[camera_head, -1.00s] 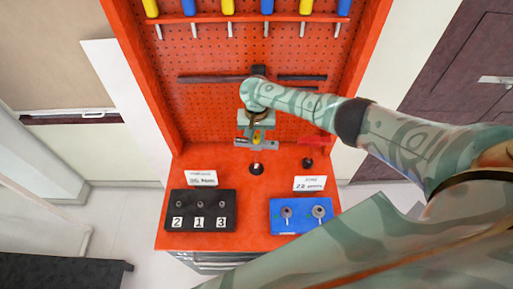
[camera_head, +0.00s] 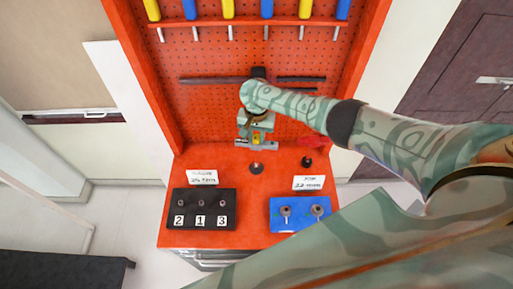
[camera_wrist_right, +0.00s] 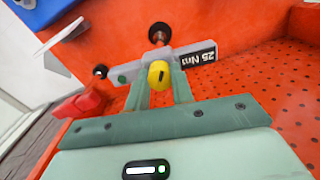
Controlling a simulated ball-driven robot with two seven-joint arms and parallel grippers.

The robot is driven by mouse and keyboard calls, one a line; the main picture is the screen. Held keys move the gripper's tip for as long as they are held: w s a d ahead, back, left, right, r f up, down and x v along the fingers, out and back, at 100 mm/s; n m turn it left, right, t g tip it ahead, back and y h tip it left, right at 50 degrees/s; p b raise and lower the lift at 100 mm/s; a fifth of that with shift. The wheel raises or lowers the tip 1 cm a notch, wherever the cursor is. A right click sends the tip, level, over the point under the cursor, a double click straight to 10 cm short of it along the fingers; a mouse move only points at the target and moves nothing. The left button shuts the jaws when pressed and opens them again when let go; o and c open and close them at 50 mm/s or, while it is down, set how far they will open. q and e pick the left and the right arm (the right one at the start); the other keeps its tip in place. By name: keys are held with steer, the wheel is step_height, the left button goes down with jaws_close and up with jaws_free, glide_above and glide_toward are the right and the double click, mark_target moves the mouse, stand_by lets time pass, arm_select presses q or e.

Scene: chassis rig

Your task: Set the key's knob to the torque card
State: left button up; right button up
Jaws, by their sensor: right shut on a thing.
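The key is a grey bar (camera_wrist_right: 196,60) with a dark label that reads "25 Nm", turned over in the right wrist view. Its yellow knob (camera_wrist_right: 158,76) sits between the fingertips of my right gripper (camera_wrist_right: 160,86), which is shut on it. In the head view the right gripper (camera_head: 257,137) and the grey key (camera_head: 243,143) are just above the back of the red bench. Two white cards stand on the bench, a left card (camera_head: 202,177) and a right card (camera_head: 309,183); their writing is too blurred to read surely. My left gripper is not in view.
A black block (camera_head: 203,223) numbered 2, 1, 3 stands front left, and a blue block (camera_head: 297,226) with two round parts stands front right. A dark round fitting (camera_head: 256,168) is below the key. A red pegboard (camera_head: 215,105) with yellow and blue tools rises behind.

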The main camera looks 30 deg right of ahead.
steer(key=shift+m+p, duration=1)
steer(key=shift+m, duration=0.5)
steer(key=o, duration=0.6)
steer(key=shift+o, duration=0.2)
steer(key=n, duration=1.1)
steer(key=c, duration=0.6)
